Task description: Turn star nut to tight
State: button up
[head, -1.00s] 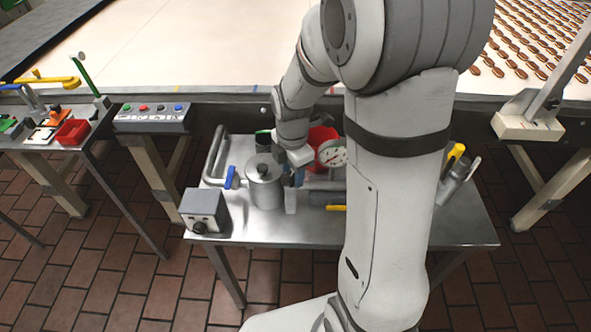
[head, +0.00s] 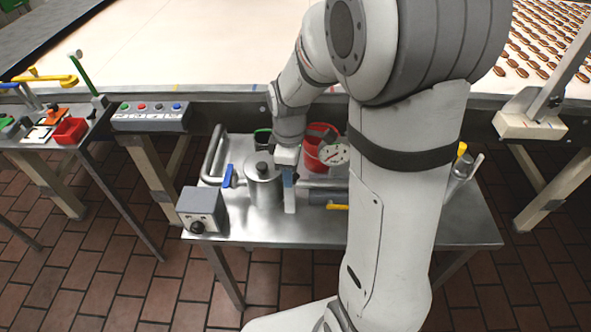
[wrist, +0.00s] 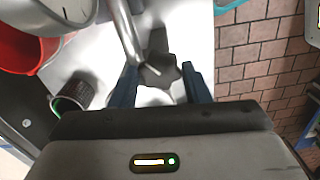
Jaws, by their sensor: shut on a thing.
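The star nut (wrist: 162,76) is a dark grey lobed knob at the end of a metal pipe in the wrist view. My gripper (wrist: 158,68) has its two dark blue fingers on either side of the nut and is shut on it. The nut itself is hidden by my gripper in the head view.
A green-rimmed cup (wrist: 70,103) stands near the nut. The table's front right is clear.

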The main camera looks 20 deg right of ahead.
jog(key=m, duration=0.4)
jog(key=m+b, duration=0.1)
jog(key=m, duration=0.2)
jog(key=shift+s+f, duration=0.2)
jog(key=shift+s, duration=0.05)
jog(key=m, duration=0.4)
jog(key=shift+b, duration=0.35)
jog(key=m, duration=0.3)
jog(key=shift+m, duration=0.3)
jog(key=m+b, duration=0.1)
jog(key=m, duration=0.9)
jog(key=shift+m, duration=0.4)
jog(key=o, duration=0.8)
jog(key=shift+r, duration=0.1)
jog(key=shift+o, duration=0.8)
jog(key=shift+w, duration=0.1)
jog(key=shift+r, duration=0.15)
